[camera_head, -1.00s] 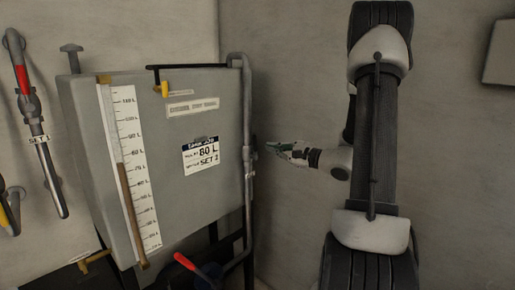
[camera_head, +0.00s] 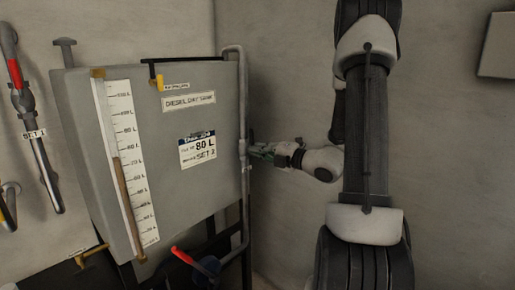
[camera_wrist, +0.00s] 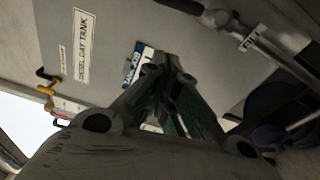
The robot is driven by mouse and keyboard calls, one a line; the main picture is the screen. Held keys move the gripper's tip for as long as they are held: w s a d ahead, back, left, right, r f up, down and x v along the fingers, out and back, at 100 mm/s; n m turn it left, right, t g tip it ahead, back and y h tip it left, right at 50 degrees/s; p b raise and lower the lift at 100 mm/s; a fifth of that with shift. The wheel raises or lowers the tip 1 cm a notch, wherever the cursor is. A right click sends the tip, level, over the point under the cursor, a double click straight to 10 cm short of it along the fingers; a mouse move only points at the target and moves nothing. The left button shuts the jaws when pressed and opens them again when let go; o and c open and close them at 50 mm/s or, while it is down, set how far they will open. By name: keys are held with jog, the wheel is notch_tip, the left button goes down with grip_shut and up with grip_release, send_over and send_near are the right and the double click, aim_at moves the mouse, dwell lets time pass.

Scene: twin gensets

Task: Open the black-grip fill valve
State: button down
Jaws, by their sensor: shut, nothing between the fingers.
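My gripper (camera_head: 257,151) has green-tinted fingers and is shut and empty. It is beside the grey vertical pipe (camera_head: 243,95) at the tank's right edge, about mid-height; I cannot tell whether it touches. In the wrist view, my gripper (camera_wrist: 163,72) points across the tank face. A grey valve body (camera_wrist: 216,17) sits on the pipe near the top, with a dark piece beside it that may be the black grip. A FILL tag (camera_wrist: 250,43) hangs on that pipe. In the head view, the valve is largely hidden around my fingers.
The diesel day tank (camera_head: 215,120) bears a level gauge (camera_head: 132,170) and an 80 L, SET 1 label (camera_head: 198,151). A red-grip lever (camera_head: 195,262) is below. A black bar with a yellow end (camera_head: 158,78) is at the top. Bare wall lies right of the pipe.

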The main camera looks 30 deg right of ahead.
aim_at(251, 139)
jog(key=w, duration=0.7)
jog(key=shift+w+r, duration=0.2)
jog(key=shift+w, duration=0.2)
jog(key=shift+w+d+r, duration=0.2)
jog(key=shift+d, duration=0.45)
jog(key=shift+a, duration=0.1)
